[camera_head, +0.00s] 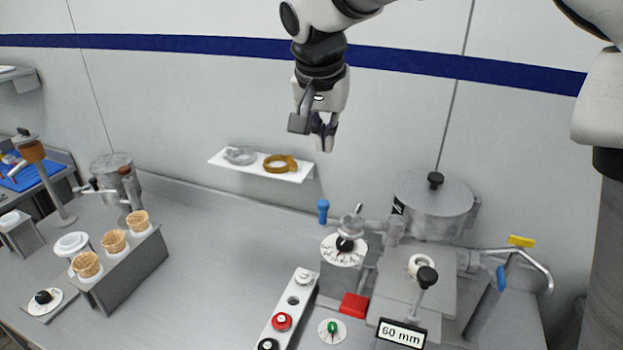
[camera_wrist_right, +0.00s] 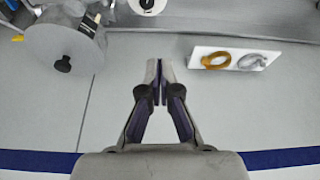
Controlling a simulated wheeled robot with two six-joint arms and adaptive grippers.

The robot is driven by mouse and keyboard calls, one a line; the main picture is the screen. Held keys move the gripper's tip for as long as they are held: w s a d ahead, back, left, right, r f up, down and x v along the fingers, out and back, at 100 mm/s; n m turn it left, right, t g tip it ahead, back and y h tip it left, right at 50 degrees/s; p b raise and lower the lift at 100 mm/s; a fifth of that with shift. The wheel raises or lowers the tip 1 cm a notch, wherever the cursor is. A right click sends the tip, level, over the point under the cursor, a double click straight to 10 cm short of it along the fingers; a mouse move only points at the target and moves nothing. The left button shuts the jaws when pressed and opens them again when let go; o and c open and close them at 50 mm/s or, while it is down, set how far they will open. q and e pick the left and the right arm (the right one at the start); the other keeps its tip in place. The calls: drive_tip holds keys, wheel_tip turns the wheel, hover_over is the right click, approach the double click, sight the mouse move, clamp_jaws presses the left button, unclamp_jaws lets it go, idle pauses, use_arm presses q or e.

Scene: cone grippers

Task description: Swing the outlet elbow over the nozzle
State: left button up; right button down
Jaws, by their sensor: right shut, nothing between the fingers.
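A bent steel pipe (camera_head: 537,268), which looks like the outlet elbow, curves out at the right of the machine, beside a yellow lever (camera_head: 521,241). I cannot tell surely which part is the nozzle; a white ring (camera_head: 420,268) sits on the grey block below the lidded tank (camera_head: 433,205). My right gripper (camera_head: 328,146) hangs high in front of the wall, above the bench and well apart from the pipe. Its fingers are shut and empty, as the right wrist view (camera_wrist_right: 160,68) also shows. My left gripper is in neither view.
A white wall shelf (camera_head: 262,166) holds a clear ring and an amber ring below my right gripper. A blue-topped valve (camera_head: 323,210), a black-knobbed lever (camera_head: 427,278) and a "60 mm" sign (camera_head: 401,334) crowd the machine. Cones stand in a holder (camera_head: 135,265) at left. The bench middle is clear.

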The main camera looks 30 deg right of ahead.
drive_tip(key=s+r, duration=0.1)
drive_tip(key=s, duration=0.4)
drive_tip(key=w+d+f+p, duration=0.2)
drive_tip(key=w+f, duration=0.5)
drive_tip(key=f, duration=0.1)
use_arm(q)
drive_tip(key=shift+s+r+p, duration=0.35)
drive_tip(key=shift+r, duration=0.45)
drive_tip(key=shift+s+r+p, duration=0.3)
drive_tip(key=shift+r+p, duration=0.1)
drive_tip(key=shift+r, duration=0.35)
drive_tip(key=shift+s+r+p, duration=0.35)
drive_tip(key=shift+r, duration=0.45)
use_arm(e)
drive_tip(key=shift+s+a+f, duration=0.55)
drive_tip(key=shift+s+f, duration=0.05)
drive_tip(key=shift+s, duration=0.3)
drive_tip(key=shift+s+a+f, duration=0.55)
drive_tip(key=shift+s+f, duration=0.05)
drive_tip(key=shift+s, duration=0.25)
